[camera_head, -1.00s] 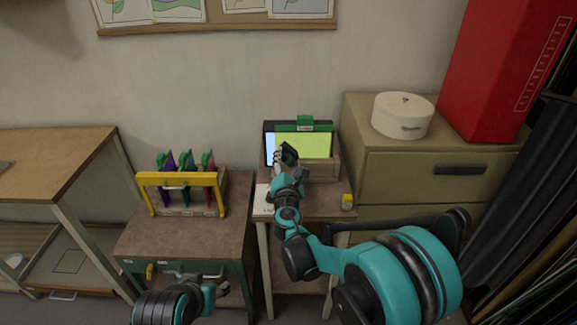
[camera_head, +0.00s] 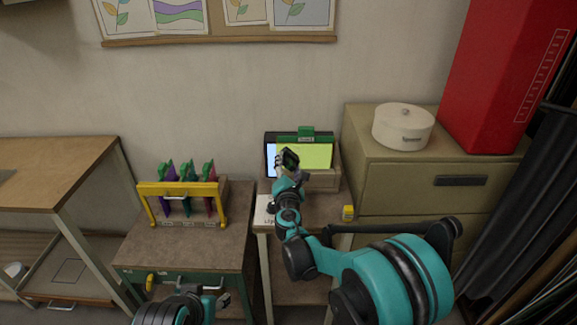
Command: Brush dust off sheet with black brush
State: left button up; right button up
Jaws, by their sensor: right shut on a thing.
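The yellow-green sheet (camera_head: 318,156) stands upright in a dark frame on the small middle table, with a green clip (camera_head: 306,133) at its top. A pale blue strip shows at its left. My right gripper (camera_head: 285,161) is in front of the sheet's left part and shut on a small dark thing, which looks like the black brush (camera_head: 291,158). The gripper hides part of the sheet, and I cannot tell whether the brush touches it. Dust is too small to make out. My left gripper (camera_head: 222,299) is low in front of the green cabinet; its jaws are unclear.
A yellow-handled rack (camera_head: 181,188) with several coloured pieces stands on the cabinet to the left. A small yellow container (camera_head: 348,213) is at the table's right edge. A white round box (camera_head: 403,127) sits on the drawer unit (camera_head: 460,165) to the right.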

jog(key=shift+w, duration=1)
jog(key=d, duration=0.4)
dwell(0.4)
jog(key=shift+a, duration=0.1)
jog(key=shift+o, duration=0.2)
jog(key=shift+a+r, duration=0.1)
jog(key=shift+a, duration=1.8)
jog(key=shift+s+a+b, duration=0.15)
jog(key=shift+s+b, duration=0.15)
jog(key=shift+s, duration=0.05)
jog(key=shift+c, duration=0.2)
jog(key=shift+s, duration=2.55)
